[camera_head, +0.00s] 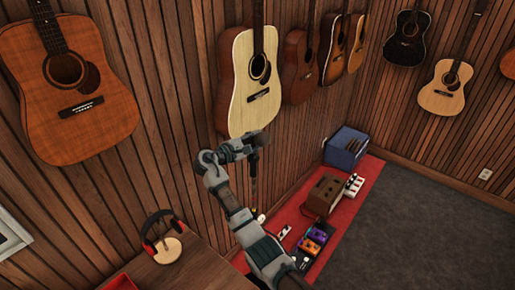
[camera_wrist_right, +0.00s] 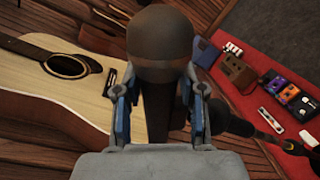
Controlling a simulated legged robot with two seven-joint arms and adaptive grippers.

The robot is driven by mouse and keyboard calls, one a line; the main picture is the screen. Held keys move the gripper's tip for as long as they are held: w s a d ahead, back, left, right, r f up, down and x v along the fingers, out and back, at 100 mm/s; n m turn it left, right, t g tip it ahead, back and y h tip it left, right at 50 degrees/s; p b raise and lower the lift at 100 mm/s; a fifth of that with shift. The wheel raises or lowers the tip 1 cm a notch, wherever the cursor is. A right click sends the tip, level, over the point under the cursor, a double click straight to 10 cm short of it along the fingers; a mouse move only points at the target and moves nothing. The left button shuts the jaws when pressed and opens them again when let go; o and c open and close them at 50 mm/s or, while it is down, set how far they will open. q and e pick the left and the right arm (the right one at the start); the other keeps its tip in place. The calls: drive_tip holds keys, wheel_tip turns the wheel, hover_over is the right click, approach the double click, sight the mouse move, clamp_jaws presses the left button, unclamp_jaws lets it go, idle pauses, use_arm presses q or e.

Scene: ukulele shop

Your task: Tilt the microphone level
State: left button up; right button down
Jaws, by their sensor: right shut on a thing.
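The microphone (camera_wrist_right: 162,45) has a dark rounded head and a dark body, and fills the upper middle of the right wrist view. My right gripper (camera_wrist_right: 160,105) is shut on its body, one blue-edged finger on each side, with the head beyond the fingertips. In the head view my right gripper (camera_head: 254,144) is in the middle, in front of the pale guitar's lower edge, and mostly hides the microphone. A thin dark stand part (camera_head: 253,185) hangs below it. It also shows as a dark rod (camera_wrist_right: 250,128) in the wrist view. My left gripper is not in view.
Several guitars hang on the wood wall, the pale one (camera_head: 246,85) closest behind my gripper. A red mat (camera_head: 364,183) bears amplifiers and pedals at right. Headphones (camera_head: 160,228) sit on a stand on the wooden table (camera_head: 200,262) at lower left. The grey floor (camera_head: 420,220) is clear.

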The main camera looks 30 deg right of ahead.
drive_tip(key=shift+s+d+f+m, duration=0.15)
drive_tip(key=shift+s+d+m, duration=0.2)
drive_tip(key=shift+m, duration=0.15)
drive_tip(key=shift+s+f+m+b, duration=0.3)
drive_tip(key=shift+s+m+b, duration=0.15)
drive_tip(key=shift+m, duration=0.35)
drive_tip(key=shift+s+d+f+m, duration=0.1)
drive_tip(key=shift+f+m, duration=0.05)
drive_tip(key=shift+m, duration=0.15)
drive_tip(key=shift+s+f+m+y+b, duration=0.1)
drive_tip(key=shift+s+m+y+b, duration=0.05)
drive_tip(key=shift+m+y+b, duration=0.2)
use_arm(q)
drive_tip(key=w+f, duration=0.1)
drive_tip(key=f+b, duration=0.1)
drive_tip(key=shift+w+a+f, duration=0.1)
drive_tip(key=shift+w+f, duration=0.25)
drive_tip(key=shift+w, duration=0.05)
use_arm(e)
drive_tip(key=shift+s+d+f+m+t, duration=0.3)
drive_tip(key=shift+s+f+m, duration=0.2)
drive_tip(key=shift+m, duration=0.35)
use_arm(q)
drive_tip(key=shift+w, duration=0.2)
